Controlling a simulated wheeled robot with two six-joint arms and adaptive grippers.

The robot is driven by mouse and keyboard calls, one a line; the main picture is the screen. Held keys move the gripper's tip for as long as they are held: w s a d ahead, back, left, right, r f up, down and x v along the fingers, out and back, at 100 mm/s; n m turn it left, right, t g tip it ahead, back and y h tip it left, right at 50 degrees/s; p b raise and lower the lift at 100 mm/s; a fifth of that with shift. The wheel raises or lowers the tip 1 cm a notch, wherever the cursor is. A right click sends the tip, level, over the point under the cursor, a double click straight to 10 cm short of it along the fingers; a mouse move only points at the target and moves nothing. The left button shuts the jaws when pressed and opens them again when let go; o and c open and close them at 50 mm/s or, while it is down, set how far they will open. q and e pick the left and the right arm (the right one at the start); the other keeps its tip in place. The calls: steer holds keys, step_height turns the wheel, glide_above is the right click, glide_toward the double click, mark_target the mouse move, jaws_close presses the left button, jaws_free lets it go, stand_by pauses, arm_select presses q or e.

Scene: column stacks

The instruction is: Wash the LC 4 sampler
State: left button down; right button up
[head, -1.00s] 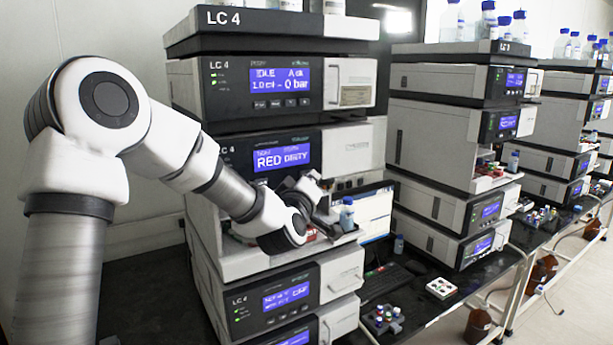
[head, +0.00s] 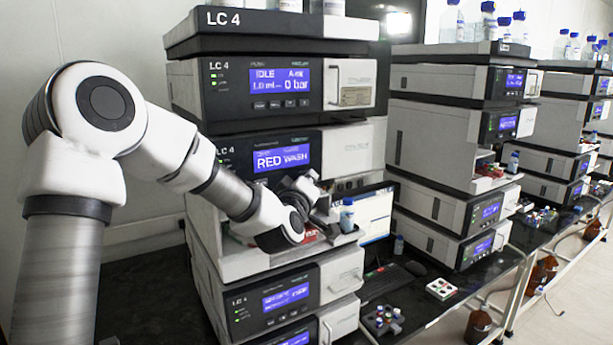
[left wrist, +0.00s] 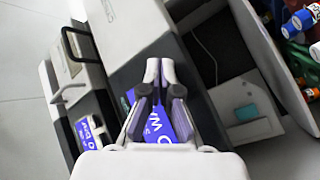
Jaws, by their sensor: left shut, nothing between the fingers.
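The LC 4 sampler (head: 355,150) is the second module from the top in the LC 4 stack, with an open bay below its front. Its blue display (head: 282,158) reads "RED WASH" and shows partly behind my fingers in the left wrist view (left wrist: 158,128). My left gripper (head: 308,180) is shut and empty, close in front of the sampler just below the display. In the left wrist view its fingertips (left wrist: 159,64) are together, near the sampler's front. I cannot tell if they touch it. My right gripper is in neither view.
A blue-capped bottle (head: 347,215) stands on the bay's tray right beside my left gripper. A vial rack (head: 383,320) and a keyboard (head: 385,280) lie on the black bench. Other instrument stacks (head: 450,140) stand to the right.

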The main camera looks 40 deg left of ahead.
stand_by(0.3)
arm_select(q)
steer(key=shift+s+d+b, duration=0.3)
steer(key=shift+d+b, duration=0.05)
steer(key=shift+d, duration=0.4)
steer(key=d, duration=0.1)
steer(key=s+d+b, duration=0.1)
steer(key=d, duration=0.1)
steer(key=s+d, duration=0.1)
steer(key=shift+d, duration=0.3)
stand_by(0.6)
